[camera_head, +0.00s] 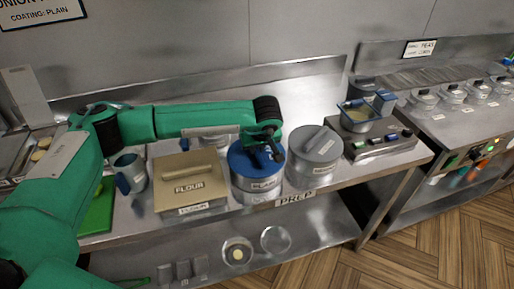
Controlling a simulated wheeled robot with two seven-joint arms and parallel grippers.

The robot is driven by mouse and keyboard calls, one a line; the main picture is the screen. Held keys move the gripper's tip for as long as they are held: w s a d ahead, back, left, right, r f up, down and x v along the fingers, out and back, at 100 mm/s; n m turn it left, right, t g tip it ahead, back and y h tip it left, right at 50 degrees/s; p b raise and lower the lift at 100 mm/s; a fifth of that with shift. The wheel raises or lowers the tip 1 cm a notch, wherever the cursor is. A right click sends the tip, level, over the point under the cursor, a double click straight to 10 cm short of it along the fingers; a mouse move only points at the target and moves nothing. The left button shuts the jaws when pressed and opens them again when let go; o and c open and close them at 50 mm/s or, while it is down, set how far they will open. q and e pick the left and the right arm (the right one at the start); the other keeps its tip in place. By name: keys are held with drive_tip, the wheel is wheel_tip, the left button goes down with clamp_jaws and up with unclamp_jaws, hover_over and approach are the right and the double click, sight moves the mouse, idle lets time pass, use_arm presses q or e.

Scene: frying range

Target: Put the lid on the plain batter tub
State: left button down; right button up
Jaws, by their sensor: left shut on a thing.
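The plain batter tub (256,197) is a round metal tub on the prep table, in the middle of the head view. A round blue lid (239,163) marked PLAIN is over its top, roughly lined up with it. I cannot tell whether the lid rests fully on the rim or sits slightly above it. My left gripper (271,153) is over the lid, shut on its handle, which the fingers mostly hide. My right gripper is out of view.
A grey-lidded round tub (315,152) stands close to the right. A tan FLOUR box (188,181) and a blue-grey jug (130,172) are on the left. A device with a blue-handled container (358,118) stands further right. The table's front edge (296,197) is near.

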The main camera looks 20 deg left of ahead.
use_arm(q)
drive_tip(key=c, duration=1.3)
unclamp_jaws()
drive_tip(key=shift+c, duration=0.2)
drive_tip(key=shift+r, duration=0.1)
